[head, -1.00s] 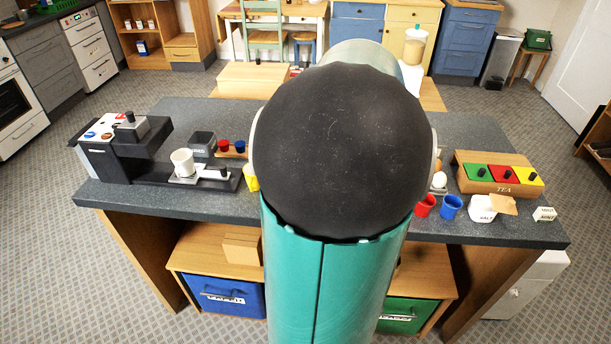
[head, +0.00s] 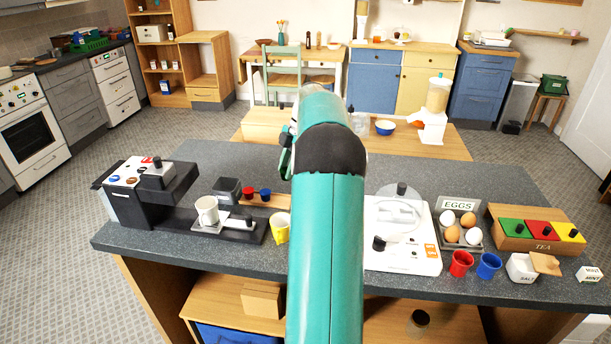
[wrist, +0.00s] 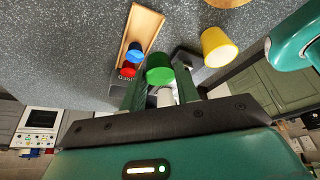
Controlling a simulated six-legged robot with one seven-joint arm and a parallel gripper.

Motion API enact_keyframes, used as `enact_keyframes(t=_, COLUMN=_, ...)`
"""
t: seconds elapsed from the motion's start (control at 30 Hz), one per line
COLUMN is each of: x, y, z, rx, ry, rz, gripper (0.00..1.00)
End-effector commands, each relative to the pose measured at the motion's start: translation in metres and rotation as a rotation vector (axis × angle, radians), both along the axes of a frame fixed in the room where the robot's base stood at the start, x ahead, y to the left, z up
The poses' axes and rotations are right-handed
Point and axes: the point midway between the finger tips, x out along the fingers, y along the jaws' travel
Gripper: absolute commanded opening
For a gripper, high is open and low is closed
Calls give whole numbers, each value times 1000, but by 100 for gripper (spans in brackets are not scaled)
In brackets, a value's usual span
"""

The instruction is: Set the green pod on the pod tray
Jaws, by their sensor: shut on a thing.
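The green pod (wrist: 159,70) is between the fingers of my gripper (wrist: 159,84) in the wrist view, and the gripper is shut on it. The pod tray (head: 280,201) is a narrow wooden board on the dark counter in the head view, left of my arm. It also shows in the wrist view (wrist: 146,22). A red pod (head: 248,194) and a blue pod (head: 265,194) stand on it, with bare wood beside the blue one. The green pod is apart from the tray. My arm hides the gripper and green pod in the head view.
The coffee machine (head: 128,200) with a white cup (head: 207,210) stands left of the tray. A dark box (head: 227,189) stands close beside the tray, and a yellow cup (head: 281,228) in front.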

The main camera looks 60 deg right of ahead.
Motion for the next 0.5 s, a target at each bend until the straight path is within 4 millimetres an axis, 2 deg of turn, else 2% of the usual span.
enact_keyframes(t=0.13, x=12, y=-3, z=-7, rx=3, ry=1, rz=-1, gripper=11)
enact_keyframes(t=0.27, x=11, y=-3, z=-10, rx=1, ry=0, rz=-3, gripper=11)
enact_keyframes(t=0.5, x=10, y=-2, z=-28, rx=2, ry=0, rz=-3, gripper=11)
